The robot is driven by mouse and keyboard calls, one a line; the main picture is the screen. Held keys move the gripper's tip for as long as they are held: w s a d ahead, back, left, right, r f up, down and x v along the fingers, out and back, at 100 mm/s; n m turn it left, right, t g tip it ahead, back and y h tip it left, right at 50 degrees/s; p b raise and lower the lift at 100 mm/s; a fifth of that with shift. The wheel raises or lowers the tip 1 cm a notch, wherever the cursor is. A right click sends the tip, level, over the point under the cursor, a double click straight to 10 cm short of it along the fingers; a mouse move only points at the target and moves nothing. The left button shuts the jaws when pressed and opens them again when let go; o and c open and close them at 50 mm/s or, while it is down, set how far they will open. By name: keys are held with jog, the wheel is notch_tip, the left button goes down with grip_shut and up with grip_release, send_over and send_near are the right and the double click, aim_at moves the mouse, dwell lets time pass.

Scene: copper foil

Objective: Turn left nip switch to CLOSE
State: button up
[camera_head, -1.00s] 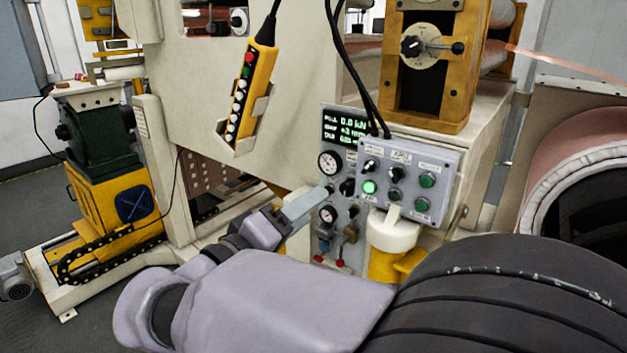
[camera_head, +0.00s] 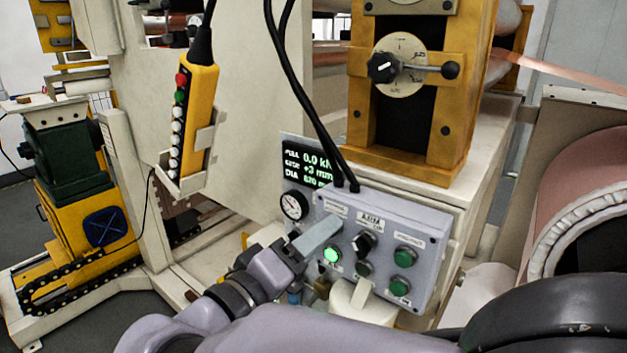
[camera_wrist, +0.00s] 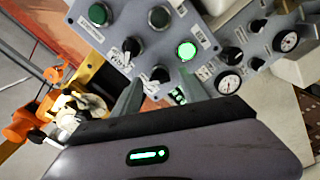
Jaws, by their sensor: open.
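The grey control box (camera_head: 385,225) carries labelled black rotary switches and green buttons. My gripper (camera_head: 335,224) is at the box's upper left, and its pale finger hides the left switch in the head view. In the wrist view, where the box (camera_wrist: 205,12) appears turned round, a black switch (camera_wrist: 160,75) shows between the two fingertips of my open gripper (camera_wrist: 158,84). It appears to be the left switch. I cannot tell whether the fingers touch it, nor read its setting. A lit green button (camera_head: 331,255) is just below the finger. The middle switch (camera_head: 365,243) is to the right.
A dark display (camera_head: 307,167) and a round gauge (camera_head: 293,205) are left of the box. Black cables (camera_head: 309,105) run down to its top. A yellow pendant (camera_head: 194,115) hangs at upper left. A yellow frame with a dial (camera_head: 400,48) stands behind.

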jog(key=shift+s, duration=0.1)
jog(key=shift+c, duration=1.3)
grip_shut()
